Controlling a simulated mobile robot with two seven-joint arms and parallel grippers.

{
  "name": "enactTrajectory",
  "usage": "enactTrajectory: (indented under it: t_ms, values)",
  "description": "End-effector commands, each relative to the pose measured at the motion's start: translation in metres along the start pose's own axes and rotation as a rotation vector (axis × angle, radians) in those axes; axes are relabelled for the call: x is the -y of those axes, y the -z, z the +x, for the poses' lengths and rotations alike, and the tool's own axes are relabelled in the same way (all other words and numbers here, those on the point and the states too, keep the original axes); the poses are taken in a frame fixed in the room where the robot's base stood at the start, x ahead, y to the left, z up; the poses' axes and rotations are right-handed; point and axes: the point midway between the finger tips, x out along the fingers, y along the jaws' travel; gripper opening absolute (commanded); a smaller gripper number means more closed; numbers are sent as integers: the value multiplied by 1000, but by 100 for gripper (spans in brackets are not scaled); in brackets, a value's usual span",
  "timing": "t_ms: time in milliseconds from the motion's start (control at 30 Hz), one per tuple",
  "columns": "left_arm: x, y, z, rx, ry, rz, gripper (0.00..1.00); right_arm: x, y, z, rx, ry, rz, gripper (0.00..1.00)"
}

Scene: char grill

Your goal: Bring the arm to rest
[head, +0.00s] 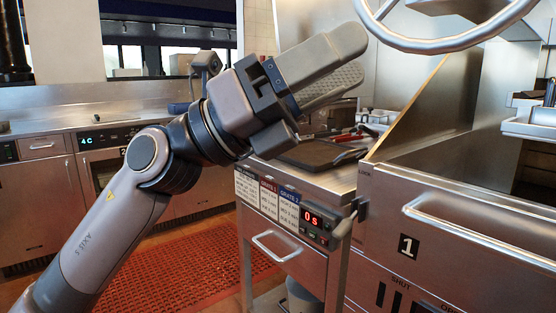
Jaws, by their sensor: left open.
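My left arm comes in from the lower left and reaches up to the middle of the head view. My left gripper (345,62) is raised, with its fingers pointing up and to the right. Its two fingers are apart, and nothing shows between them. It is in front of the steel side counter and appears above it, touching nothing that I can see. My right gripper does not show.
A dark tray or board (312,154) lies on the steel counter under the gripper. A steel grill unit marked 1 (480,235) with a long handle fills the right. A round metal wheel (450,42) hangs at the upper right. A red floor mat (185,265) lies below.

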Motion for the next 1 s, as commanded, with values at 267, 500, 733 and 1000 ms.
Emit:
enactTrajectory:
  t_ms: [267,500,733,1000]
  values:
    - [-70,12,-83,367,-35,-479,55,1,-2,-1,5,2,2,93]
    - [-132,49,-171,703,-111,-854,55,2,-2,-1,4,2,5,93]
    - [-178,118,-266,1040,-220,-1186,55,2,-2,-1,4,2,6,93]
    - [-193,235,-377,1453,-389,-1533,55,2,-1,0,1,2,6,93]
